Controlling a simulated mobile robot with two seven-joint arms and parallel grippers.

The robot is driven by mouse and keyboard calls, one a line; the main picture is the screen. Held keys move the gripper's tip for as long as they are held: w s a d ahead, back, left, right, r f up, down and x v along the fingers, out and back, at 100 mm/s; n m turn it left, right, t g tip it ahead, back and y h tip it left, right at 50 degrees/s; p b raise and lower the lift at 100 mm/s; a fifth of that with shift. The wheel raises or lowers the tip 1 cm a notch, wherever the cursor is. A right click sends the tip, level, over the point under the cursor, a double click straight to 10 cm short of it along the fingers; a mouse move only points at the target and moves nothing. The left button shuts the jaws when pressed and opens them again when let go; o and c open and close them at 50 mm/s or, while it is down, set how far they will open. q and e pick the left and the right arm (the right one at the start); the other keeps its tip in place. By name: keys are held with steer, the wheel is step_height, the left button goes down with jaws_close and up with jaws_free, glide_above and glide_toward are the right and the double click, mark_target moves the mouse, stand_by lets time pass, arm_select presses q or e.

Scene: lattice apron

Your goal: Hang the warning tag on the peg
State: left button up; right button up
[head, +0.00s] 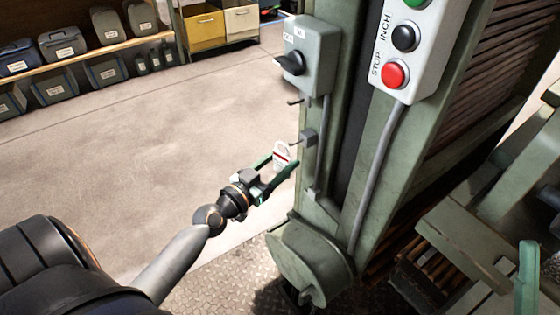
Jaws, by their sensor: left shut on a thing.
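The warning tag (282,154) is a small white plate with a red band. It stands upright between the green fingers of my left gripper (279,168), which is shut on it. A short dark peg (296,142) sticks out to the left from a small grey block on the green machine column. The tag's upper part is close beside this peg; I cannot tell whether they touch or whether the peg passes through the tag. A green finger, seemingly of my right gripper (527,277), shows at the lower right edge; its jaw opening is not visible.
A switch box (312,55) with a black knob and a second dark pin (294,102) are above the peg. A button box (412,45) and conduit are to the right. A rounded green housing (310,262) is below. Open floor (150,140) lies left, before shelves of bins.

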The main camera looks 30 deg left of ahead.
arm_select(q)
steer(key=shift+w, duration=0.1)
stand_by(0.6)
steer(key=shift+w+d+p, duration=0.2)
steer(key=shift+w+d, duration=0.15)
steer(key=shift+w, duration=0.4)
steer(key=shift+w+d+p, duration=0.2)
steer(key=shift+w+d, duration=0.1)
steer(key=shift+w, duration=0.4)
steer(key=shift+w+f, duration=0.1)
steer(key=shift+f, duration=0.15)
stand_by(0.5)
steer(key=shift+w+d+f+b, duration=0.1)
steer(key=shift+w+f+b, duration=0.05)
steer(key=shift+f+b, duration=0.15)
stand_by(0.5)
steer(key=o, duration=1.3)
steer(key=shift+o, duration=0.2)
